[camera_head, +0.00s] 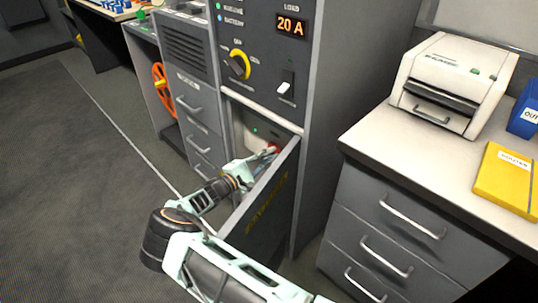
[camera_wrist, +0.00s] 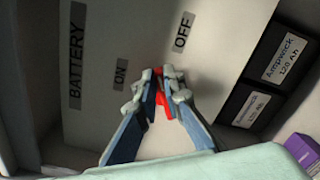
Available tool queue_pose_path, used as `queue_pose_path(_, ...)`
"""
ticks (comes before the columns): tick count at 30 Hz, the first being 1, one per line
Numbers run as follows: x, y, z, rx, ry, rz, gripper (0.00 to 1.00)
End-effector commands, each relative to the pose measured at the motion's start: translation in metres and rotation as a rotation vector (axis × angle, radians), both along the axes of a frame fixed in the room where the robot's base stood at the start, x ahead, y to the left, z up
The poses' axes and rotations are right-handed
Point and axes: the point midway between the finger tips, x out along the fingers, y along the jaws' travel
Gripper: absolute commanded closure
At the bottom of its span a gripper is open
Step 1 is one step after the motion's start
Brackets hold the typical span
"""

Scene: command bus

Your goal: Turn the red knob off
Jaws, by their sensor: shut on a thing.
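The red knob (camera_wrist: 162,106) is on a light panel inside a low compartment of the grey cabinet. Only slivers of it show between the fingers in the wrist view, and a small red patch (camera_head: 272,149) shows in the head view. My gripper (camera_wrist: 160,82) is shut on the knob, with a finger on each side. It also shows in the head view (camera_head: 264,156), reaching in past the open door. The panel carries a BATTERY label (camera_wrist: 76,55), an ON label (camera_wrist: 120,74) and an OFF label (camera_wrist: 183,32). The knob's exact pointing is hidden by the fingers.
The open cabinet door (camera_head: 262,212) stands just right of my forearm. Two dark labelled batteries (camera_wrist: 285,60) are right of the panel, with a purple object (camera_wrist: 303,150) below. A yellow rotary switch (camera_head: 240,64) is above the compartment. A desk (camera_head: 365,135) stands right; open floor lies left.

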Motion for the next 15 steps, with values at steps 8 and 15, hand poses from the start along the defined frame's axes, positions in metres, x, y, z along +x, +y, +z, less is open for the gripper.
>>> queue_pose_path(8, -0.0026, -0.0019, -0.0073, 0.175, -0.175, 0.000, 1.00)
queue_pose_path(15, -0.0032, -0.0019, -0.0116, 0.298, -0.294, 0.000, 1.00)
